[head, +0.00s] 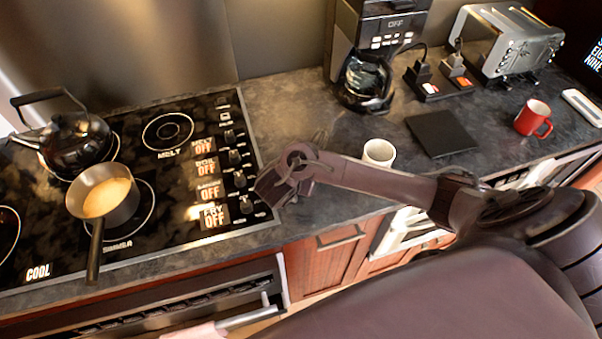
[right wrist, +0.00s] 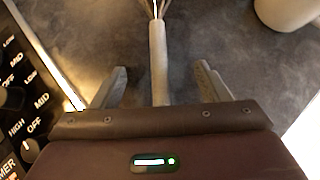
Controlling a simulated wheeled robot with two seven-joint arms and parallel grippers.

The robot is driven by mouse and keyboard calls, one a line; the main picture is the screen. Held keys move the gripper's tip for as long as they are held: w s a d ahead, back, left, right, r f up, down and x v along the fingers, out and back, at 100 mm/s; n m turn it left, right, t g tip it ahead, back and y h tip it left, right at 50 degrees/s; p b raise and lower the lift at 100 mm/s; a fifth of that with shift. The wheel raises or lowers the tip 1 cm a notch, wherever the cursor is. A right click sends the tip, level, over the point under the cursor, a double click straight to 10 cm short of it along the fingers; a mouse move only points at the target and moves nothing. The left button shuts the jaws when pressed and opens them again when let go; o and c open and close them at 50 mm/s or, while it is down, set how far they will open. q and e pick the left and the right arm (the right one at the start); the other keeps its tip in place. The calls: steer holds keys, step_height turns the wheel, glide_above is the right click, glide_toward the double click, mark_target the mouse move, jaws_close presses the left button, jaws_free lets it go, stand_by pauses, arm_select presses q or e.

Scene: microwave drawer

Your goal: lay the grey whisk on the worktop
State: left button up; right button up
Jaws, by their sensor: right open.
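The grey whisk (right wrist: 158,50) shows in the right wrist view, its pale handle running between my fingers and its wires cut off at the top edge. It appears to lie on the dark worktop (right wrist: 215,40); any gap beneath it cannot be told. In the head view its wires show faintly behind my wrist, and my arm hides the rest. My right gripper (head: 273,190) is over the worktop strip beside the hob. In the right wrist view the gripper (right wrist: 160,72) is open, one finger on each side of the handle, both apart from it. My left gripper is out of view.
The hob (head: 180,190) on the left holds a black kettle (head: 75,140) and a pan (head: 105,195). A white cup (head: 379,152) stands close behind my right forearm. A coffee maker (head: 375,50), dark board (head: 442,133), red mug (head: 533,117) and toaster (head: 510,40) stand farther right.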

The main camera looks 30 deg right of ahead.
steer(key=shift+o, duration=0.7)
steer(key=shift+a, duration=0.1)
steer(key=shift+s+a+r, duration=0.2)
steer(key=shift+r, duration=0.05)
steer(key=p+v, duration=0.1)
steer(key=v, duration=0.6)
steer(key=shift+p, duration=0.4)
steer(key=shift+d, duration=0.1)
